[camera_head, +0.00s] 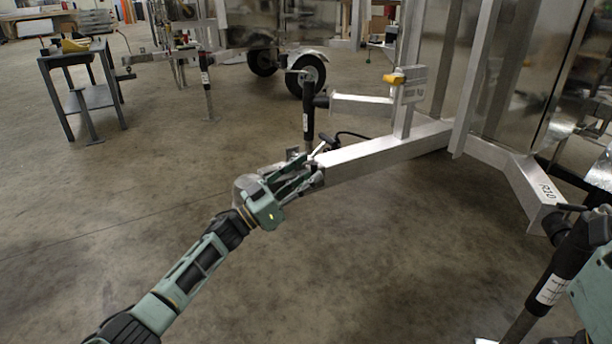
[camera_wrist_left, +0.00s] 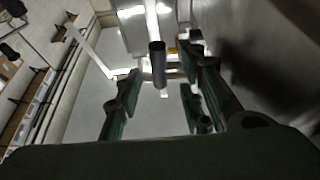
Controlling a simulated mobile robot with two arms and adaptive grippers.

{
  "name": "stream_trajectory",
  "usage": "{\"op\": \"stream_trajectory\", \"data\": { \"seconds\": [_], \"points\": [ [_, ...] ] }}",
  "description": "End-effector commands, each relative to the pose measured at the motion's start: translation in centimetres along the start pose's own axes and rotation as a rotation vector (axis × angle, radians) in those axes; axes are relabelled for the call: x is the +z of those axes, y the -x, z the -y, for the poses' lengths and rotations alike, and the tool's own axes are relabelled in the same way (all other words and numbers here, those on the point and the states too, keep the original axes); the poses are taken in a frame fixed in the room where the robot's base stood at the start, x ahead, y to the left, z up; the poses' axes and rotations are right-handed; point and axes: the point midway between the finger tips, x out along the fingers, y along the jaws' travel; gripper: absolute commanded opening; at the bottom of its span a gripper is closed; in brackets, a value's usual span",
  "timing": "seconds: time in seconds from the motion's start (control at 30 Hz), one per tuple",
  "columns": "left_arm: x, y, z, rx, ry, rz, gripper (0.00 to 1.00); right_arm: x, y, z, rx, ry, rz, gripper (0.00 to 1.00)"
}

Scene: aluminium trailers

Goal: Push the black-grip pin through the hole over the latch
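My left gripper (camera_head: 312,166) is at the front end of the trailer tongue (camera_head: 385,153), over the coupler and latch area. Its fingers partly hide the latch, and I cannot make out the hole. In the left wrist view the fingers (camera_wrist_left: 160,105) stand wide apart. A dark cylinder (camera_wrist_left: 158,65) with a pale lower end shows between or beyond them, apart from both fingers. I cannot tell whether it is the black-grip pin or the jack. A small black handle-like part (camera_head: 325,138) shows behind the fingers in the head view.
A black jack (camera_head: 308,115) stands upright beside the tongue, just behind the gripper. Another black jack (camera_head: 556,275) stands at the right. A grey metal table (camera_head: 75,57) is at the far left. The concrete floor left of the tongue is clear.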

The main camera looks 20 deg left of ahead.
Motion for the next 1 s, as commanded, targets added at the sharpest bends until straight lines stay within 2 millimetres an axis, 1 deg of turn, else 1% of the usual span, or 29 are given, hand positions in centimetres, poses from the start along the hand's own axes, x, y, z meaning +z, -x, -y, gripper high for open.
{"op": "stream_trajectory", "data": {
  "seconds": [0.07,0.17,0.4,0.5,0.6,0.77,1.0],
  "points": [
    [0.1,0.6,0.1,-0.001,0.0,0.002,0.36,0.0,0.0,0.0,0.0,0.0,0.0,0.34],
    [0.1,2.0,0.1,-0.001,0.0,0.004,0.36,0.0,0.0,0.0,-0.001,0.0,-0.001,0.34],
    [0.2,7.2,0.1,-0.002,0.0,0.005,0.36,-0.1,-0.1,0.1,-0.003,0.0,-0.003,0.34],
    [0.1,9.1,0.1,-0.002,-0.001,0.004,0.36,-0.1,-0.1,0.1,-0.003,0.0,-0.003,0.34],
    [0.1,10.5,0.1,-0.002,0.0,0.003,0.36,-0.1,-0.1,0.1,-0.004,0.0,-0.004,0.34],
    [0.0,11.8,0.0,0.0,0.0,0.0,0.36,-0.1,-0.1,0.1,-0.004,0.0,-0.004,0.34],
    [0.0,11.9,0.0,0.0,0.0,-0.001,0.36,-0.1,-0.1,0.1,-0.004,0.0,-0.004,0.34]
  ]
}}
